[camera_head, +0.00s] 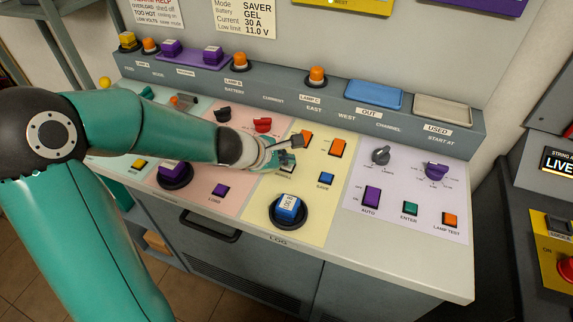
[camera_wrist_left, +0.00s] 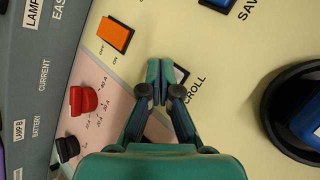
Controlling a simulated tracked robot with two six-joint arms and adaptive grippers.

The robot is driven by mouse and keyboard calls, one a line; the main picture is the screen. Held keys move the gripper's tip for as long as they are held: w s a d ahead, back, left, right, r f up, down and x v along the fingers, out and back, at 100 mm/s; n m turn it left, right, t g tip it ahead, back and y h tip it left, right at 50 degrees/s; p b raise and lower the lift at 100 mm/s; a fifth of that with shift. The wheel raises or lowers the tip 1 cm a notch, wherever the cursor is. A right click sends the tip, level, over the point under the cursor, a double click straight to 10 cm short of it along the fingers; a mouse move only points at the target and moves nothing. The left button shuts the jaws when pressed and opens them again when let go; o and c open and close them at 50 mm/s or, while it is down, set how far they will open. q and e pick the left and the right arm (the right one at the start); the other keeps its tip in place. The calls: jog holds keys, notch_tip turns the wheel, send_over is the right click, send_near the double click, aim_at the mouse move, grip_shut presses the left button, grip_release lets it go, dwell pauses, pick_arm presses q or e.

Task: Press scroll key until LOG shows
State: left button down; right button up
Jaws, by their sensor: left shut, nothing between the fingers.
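My left gripper (camera_head: 284,156) is shut and empty, low over the yellow section of the panel. In the left wrist view its closed fingertips (camera_wrist_left: 155,72) are at the scroll key (camera_wrist_left: 181,74), beside the printed word SCROLL. The key is a small light and dark piece partly hidden behind the fingers. I cannot tell whether the fingers touch it or whether it is pressed. A blue block with a white label (camera_head: 288,205) sits on a round black base, its text too small to read surely. The word LOG (camera_head: 278,240) is printed below it. My right gripper is not in view.
Red and black knobs (camera_head: 263,125) are on the pink section. A raised ledge with lamps (camera_head: 317,75) and a blue tray (camera_head: 374,96) runs behind.

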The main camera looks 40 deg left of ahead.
pick_arm(q)
jog(key=shift+f, duration=0.2)
jog(key=shift+r, duration=0.1)
dwell(0.4)
jog(key=shift+r+p, duration=0.65)
jog(key=shift+r, duration=0.15)
notch_tip(320, 180, up, 5)
jog(key=p, duration=0.5)
dwell(0.7)
